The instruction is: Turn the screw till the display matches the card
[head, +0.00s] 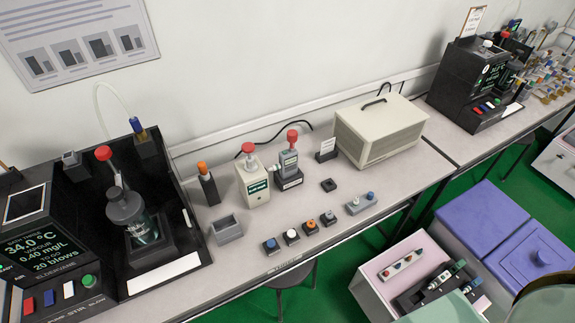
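A cream handheld tester (251,180) with a red top and a small dark display with green digits (258,187) stands on the grey bench. The digits are too small to read surely. A grey tester (289,161) with a red top stands just right of it in a dark base. A small white card (327,145) stands in a black holder to the right of both. Its writing is too small to read. I cannot make out an adjusting screw on either tester. Neither of my grippers is in view.
Small blocks with coloured knobs (292,236) line the bench front beside a grey open box (227,230). A large dark console (45,255) fills the left. A cream case (381,131) stands behind right.

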